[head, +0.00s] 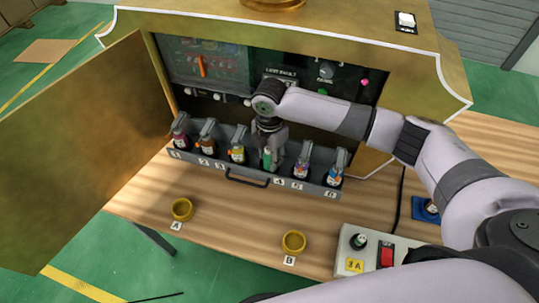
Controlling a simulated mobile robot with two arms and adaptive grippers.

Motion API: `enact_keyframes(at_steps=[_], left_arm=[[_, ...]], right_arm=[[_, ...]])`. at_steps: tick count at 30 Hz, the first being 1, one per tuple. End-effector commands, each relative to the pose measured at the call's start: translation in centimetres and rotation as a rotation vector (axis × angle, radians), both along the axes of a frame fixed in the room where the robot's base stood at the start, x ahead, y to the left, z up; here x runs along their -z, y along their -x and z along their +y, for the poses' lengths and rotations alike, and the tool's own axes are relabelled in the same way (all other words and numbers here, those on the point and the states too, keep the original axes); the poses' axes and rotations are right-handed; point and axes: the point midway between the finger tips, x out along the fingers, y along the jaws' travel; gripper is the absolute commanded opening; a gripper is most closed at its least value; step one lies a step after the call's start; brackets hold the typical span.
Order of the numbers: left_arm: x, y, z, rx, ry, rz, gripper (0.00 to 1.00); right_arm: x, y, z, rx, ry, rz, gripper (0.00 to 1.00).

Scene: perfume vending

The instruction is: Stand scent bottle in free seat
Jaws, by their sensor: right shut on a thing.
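A scent bottle with green on it (267,158) is in the row of the pulled-out grey rack (258,184), at the place by label 4. My right gripper (270,146) points down over this bottle and is shut on it; the fingers hide part of it. It looks upright; I cannot tell whether its base touches the seat. Other bottles stand in the rack: a pink-purple one (181,138), a brown one (207,143), a yellow one (237,149), a purple one (302,167) and a blue one (336,172). My left gripper is out of view.
An open gold door (90,150) stands left of the cabinet. Two yellow rings, A (182,209) and B (293,242), lie on the wooden table (235,222). A switch box (350,262) and a blue pad (421,215) are at right. A thin cable runs near the pad.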

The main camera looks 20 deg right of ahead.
Motion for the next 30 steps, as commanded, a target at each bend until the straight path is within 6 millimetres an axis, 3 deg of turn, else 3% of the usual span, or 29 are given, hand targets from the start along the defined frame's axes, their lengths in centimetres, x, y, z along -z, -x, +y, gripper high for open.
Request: enact_keyframes(at_steps=[12, 13, 16, 25, 30], left_arm=[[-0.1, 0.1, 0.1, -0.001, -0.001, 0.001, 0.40], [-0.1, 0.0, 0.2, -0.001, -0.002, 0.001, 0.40], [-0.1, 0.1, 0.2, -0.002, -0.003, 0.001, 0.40], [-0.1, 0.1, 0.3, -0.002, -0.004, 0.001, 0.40], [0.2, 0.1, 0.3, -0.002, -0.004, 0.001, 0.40]], right_arm=[[0.9, 0.0, 0.0, 0.000, 0.000, -0.001, 0.04], [0.9, 0.0, 0.0, 0.000, 0.000, -0.001, 0.36], [0.9, 0.0, 0.0, 0.000, 0.000, -0.001, 0.42], [0.7, 0.0, 0.0, 0.000, 0.000, -0.001, 0.42], [-0.9, -0.1, 0.1, 0.000, -0.002, -0.004, 0.42]])
